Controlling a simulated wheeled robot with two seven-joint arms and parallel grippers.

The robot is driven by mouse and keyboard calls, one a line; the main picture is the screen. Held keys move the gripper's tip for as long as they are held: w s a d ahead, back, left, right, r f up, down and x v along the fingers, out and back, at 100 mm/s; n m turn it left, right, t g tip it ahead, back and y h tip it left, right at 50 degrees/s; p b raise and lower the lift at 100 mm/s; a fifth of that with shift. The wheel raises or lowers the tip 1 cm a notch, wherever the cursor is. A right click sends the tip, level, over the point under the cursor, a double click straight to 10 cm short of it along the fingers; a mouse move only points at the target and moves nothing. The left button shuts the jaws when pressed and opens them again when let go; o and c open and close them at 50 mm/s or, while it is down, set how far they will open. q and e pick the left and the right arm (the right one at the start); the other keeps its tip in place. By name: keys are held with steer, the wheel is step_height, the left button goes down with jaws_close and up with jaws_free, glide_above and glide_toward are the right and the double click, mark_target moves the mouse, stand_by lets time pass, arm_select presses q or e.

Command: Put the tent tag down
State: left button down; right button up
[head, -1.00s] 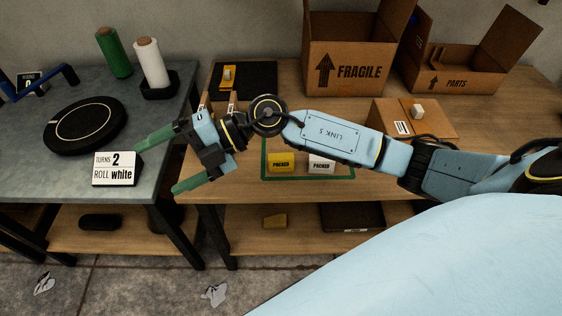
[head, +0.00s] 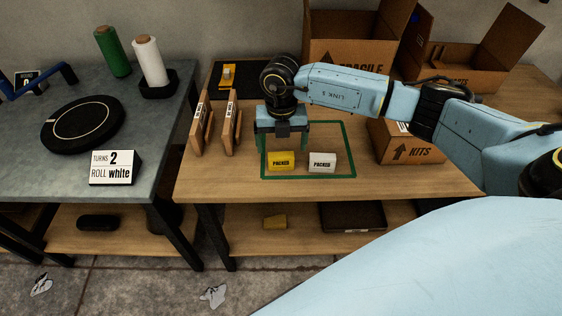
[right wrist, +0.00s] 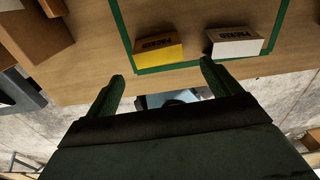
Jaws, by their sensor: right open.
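A yellow tent tag marked PACKED (head: 281,161) and a white tent tag marked PACKED (head: 322,163) stand upright inside a green outlined rectangle (head: 350,150) on the wooden table. My right gripper (head: 285,147) is open and points down just behind the yellow tag, its fingers spread apart. In the right wrist view, the open right gripper (right wrist: 162,72) has nothing between its fingers. The yellow tag (right wrist: 159,51) and white tag (right wrist: 234,44) show beyond the fingertips, inside the green outline (right wrist: 178,68). My left gripper is not in view.
The grey table (head: 60,165) holds a turntable (head: 83,124), rolls and a sign (head: 110,168).

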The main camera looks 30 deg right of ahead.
mark_target(281, 156)
steer(key=shift+w+f+b, duration=0.1)
steer(key=shift+f+b, duration=0.6)
steer(key=shift+f, duration=2.5)
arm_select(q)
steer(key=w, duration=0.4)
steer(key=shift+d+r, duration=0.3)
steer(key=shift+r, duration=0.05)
